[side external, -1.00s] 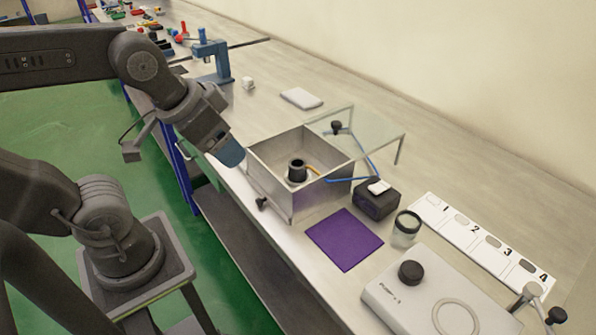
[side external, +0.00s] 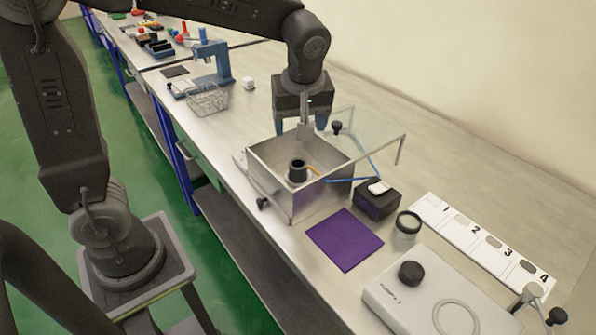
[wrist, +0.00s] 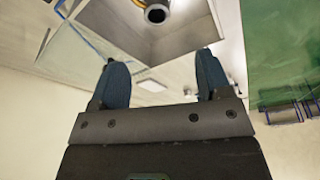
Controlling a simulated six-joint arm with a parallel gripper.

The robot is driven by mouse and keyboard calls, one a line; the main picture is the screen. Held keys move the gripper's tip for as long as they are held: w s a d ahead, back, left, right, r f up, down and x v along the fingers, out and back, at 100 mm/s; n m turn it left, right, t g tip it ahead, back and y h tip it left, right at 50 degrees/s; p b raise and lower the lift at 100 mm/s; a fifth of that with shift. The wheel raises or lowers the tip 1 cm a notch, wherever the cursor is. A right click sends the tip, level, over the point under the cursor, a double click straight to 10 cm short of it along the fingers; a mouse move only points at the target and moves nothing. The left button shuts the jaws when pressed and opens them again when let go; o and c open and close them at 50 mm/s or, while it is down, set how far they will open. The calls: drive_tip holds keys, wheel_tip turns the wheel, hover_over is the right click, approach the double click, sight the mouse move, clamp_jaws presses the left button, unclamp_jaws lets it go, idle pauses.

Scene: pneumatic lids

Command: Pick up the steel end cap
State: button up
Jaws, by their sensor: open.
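My gripper (side external: 300,126) points down, open and empty, over the back part of an open metal box (side external: 272,192). Its two blue fingers are spread apart; they also show in the wrist view (wrist: 160,66). A short black cylinder with a hollow top (side external: 297,172) stands inside the box, below and in front of the fingers. It also shows at the top of the wrist view (wrist: 157,13). I cannot make out with certainty a steel end cap in either view.
A clear panel (side external: 372,138) stands behind the box, with a blue hose (side external: 350,180) nearby. A black block (side external: 376,203), purple mat (side external: 345,240), jar (side external: 407,225), white device (side external: 440,290) and numbered strip (side external: 485,240) lie right. A wire basket (side external: 208,100) stands left.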

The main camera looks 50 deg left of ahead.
hover_over(298, 164)
drive_tip(key=s+d, duration=0.2)
wheel_tip(298, 164, down, 8)
drive_tip(key=shift+w+d+f, duration=0.15)
drive_tip(key=shift+f, duration=0.1)
drive_tip(key=shift+x, duration=2.65)
drive_tip(key=shift+w, duration=0.15)
drive_tip(key=shift+d, duration=0.1)
drive_tip(key=shift+c, duration=0.5)
drive_tip(key=c, duration=1.1)
drive_tip(key=shift+r, duration=0.1)
drive_tip(key=shift+c, duration=0.4)
drive_tip(key=shift+r, duration=0.1)
